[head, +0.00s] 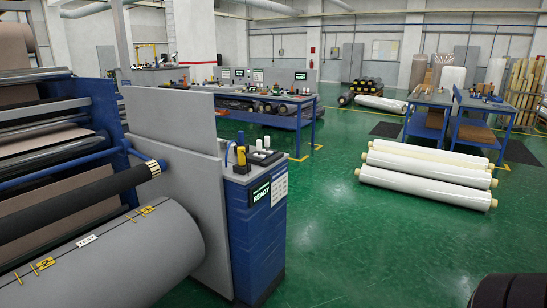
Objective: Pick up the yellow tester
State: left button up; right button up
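A small upright yellow object (241,156), which looks like the yellow tester, stands on top of the blue cabinet (258,235) near the middle of the head view. A thin, pale curved thing (228,152) is just to its left. A dark block with pale parts (264,157) lies to its right. Its fine details are too small to make out. Neither of my grippers shows in the head view.
The cabinet front has a lit "READY" screen (261,192). A grey panel (180,170) and a large roll machine stand to its left. White wrapped rolls (425,178) lie on the green floor at right. The floor (350,245) between them is clear.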

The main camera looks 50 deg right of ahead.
aim_at(241, 156)
jog(key=z, duration=1.25)
jog(key=u, duration=1.55)
jog(key=z, duration=1.55)
